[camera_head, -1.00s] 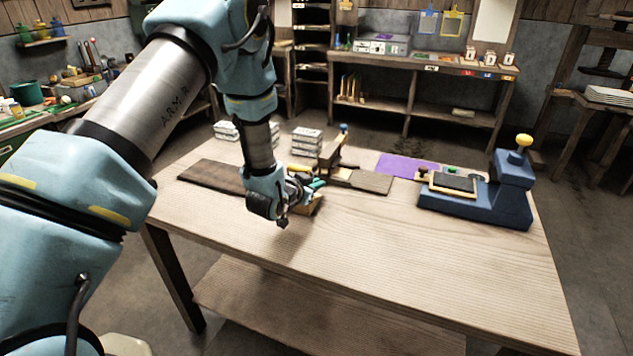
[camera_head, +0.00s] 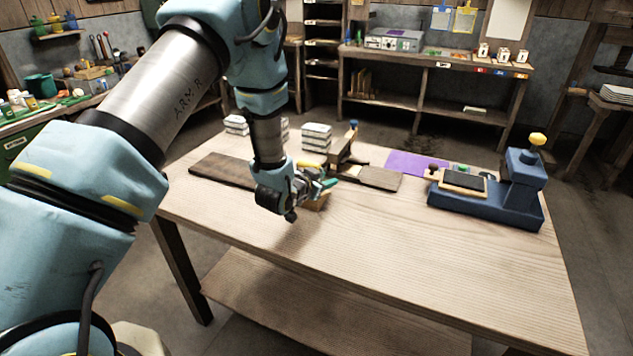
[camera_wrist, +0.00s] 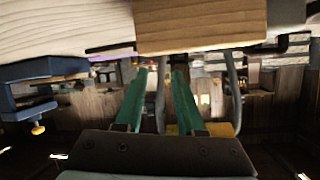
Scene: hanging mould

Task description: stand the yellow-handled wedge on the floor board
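A yellow bar (camera_head: 311,166) shows just above and behind the fingers. In the wrist view, where the scene appears upside down, the block (camera_wrist: 200,28) lies beyond the fingertips. Grey rods (camera_wrist: 237,85) seem to join it to a yellow handle (camera_wrist: 222,129), so it looks like the wedge. My gripper's green fingers (camera_wrist: 157,75) are apart, with one rod seen in the gap; contact is unclear. A dark brown board (camera_head: 222,171), perhaps the floor board, lies left of my gripper.
A wooden clamp-like stand (camera_head: 346,148) and a brown board piece (camera_head: 381,179) are right behind my gripper. White stacked blocks (camera_head: 316,136) stand behind. A blue fixture (camera_head: 487,204) with a yellow knob is at the right. The table front (camera_head: 400,255) is clear.

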